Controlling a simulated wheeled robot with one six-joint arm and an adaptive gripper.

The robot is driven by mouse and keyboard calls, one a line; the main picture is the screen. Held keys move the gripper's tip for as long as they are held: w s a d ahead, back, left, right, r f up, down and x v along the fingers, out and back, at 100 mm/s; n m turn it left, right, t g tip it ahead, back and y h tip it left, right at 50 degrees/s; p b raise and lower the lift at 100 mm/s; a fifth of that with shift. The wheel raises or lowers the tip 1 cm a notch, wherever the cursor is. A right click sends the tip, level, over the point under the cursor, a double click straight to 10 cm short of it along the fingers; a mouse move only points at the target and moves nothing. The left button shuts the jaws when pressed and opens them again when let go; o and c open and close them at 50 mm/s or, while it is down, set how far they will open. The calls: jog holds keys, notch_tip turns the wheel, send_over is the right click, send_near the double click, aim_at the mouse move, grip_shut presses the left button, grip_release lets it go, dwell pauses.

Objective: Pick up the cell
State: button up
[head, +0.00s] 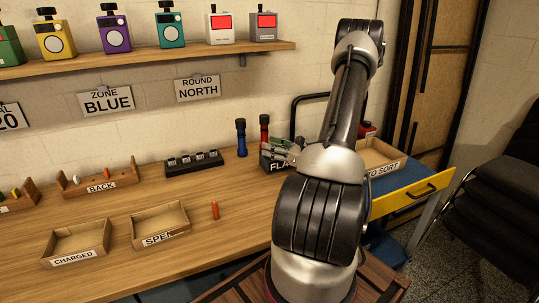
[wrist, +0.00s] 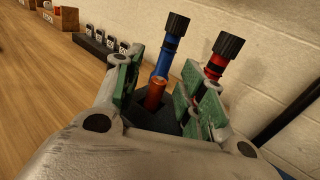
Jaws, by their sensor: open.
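An orange-red cell (wrist: 155,95) stands upright between my gripper's fingers in the wrist view, its lower part against a dark block. My gripper (wrist: 158,85) is open, with a green pad on either side of the cell and a visible gap. In the head view my gripper (head: 282,151) is over the black stand (head: 270,166) with a label starting "FLA". The cell there is hidden by the gripper. Another orange-red cell (head: 215,210) stands alone on the table, right of the "SPENT"-like tray (head: 147,238), whose label is partly unreadable.
A blue flashlight (head: 241,138) and a red flashlight (head: 264,130) stand upright close behind my gripper. A black rack (head: 193,163) lies to the left. The charged tray (head: 58,258) is at front left, the sort tray (head: 390,158) at right. The table's middle is mostly clear.

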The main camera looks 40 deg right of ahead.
jog(key=shift+w+a, duration=0.2)
jog(key=shift+w, duration=0.35)
grip_shut()
